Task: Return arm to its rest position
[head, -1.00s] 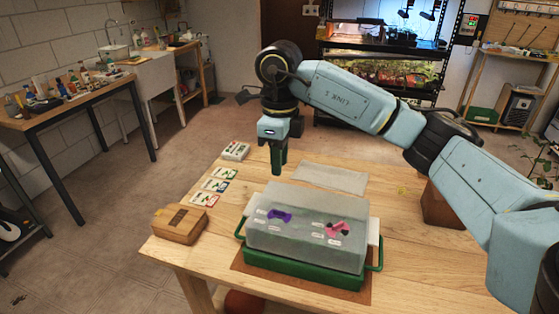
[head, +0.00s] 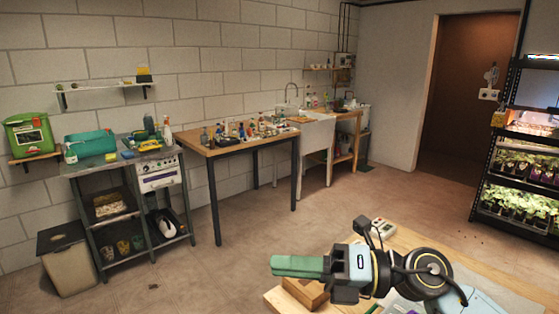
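My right gripper (head: 298,267) is at the bottom of the head view, above the near left corner of the wooden table (head: 500,287). Its green fingers point left, lie close together and look shut, with nothing seen between them. The black wrist joint and a bit of the pale blue arm show to the right of it; the rest of the arm is out of frame. A small brown box (head: 306,292) sits on the table just below the gripper, partly hidden by it. My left gripper is not in view.
A small white box (head: 384,227) stands on the table behind my wrist. A lit plant rack (head: 512,195) is at the right. A bench with bottles (head: 245,147) and a grey shelf unit (head: 125,205) line the wall. The floor between is clear.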

